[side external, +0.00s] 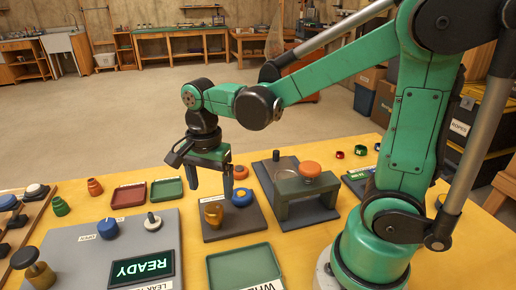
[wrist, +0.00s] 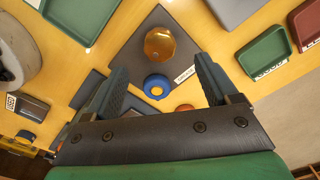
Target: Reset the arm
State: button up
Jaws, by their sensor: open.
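My gripper (side external: 209,193) is open, with its fingers pointing down over a dark square plate (side external: 238,227). On the plate stand a brass-coloured knob (side external: 213,213) and a blue ring-shaped piece (side external: 242,197). In the wrist view, my gripper (wrist: 162,68) has its two fingers wide apart. The blue piece (wrist: 156,86) shows between them, and the brass knob (wrist: 160,43) shows just beyond. Nothing is held. The exact height of the fingertips above the plate is hard to tell.
A grey panel (side external: 85,235) with knobs and a lit "READY" display (side external: 143,268) lies at left. Green (side external: 167,189) and red (side external: 129,195) trays lie behind. A grey-green bridge-shaped stand (side external: 305,187) and orange knob (side external: 310,169) are at right. The yellow tabletop (side external: 185,220) has narrow clear strips.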

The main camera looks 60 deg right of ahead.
jog(key=shift+s+r+n+t, duration=0.3)
jog(key=shift+r+n+t, duration=0.2)
jog(key=shift+n, duration=0.7)
jog(key=n+t, duration=0.1)
jog(key=r+n, duration=0.1)
jog(key=n, duration=0.1)
jog(key=s+n+t, duration=0.1)
jog(key=n, duration=0.1)
jog(key=shift+d+r+t, duration=0.1)
jog(key=shift+r+t, duration=0.15)
jog(key=shift+t, duration=0.05)
jog(key=n+t, duration=0.1)
jog(key=n, duration=0.2)
jog(key=r+n+t, duration=0.1)
jog(key=n, duration=0.2)
jog(key=s+n+t, duration=0.1)
jog(key=n, duration=0.1)
jog(key=shift+r+n+t, duration=0.15)
jog(key=shift+n+t, duration=0.15)
jog(key=shift+n, duration=0.1)
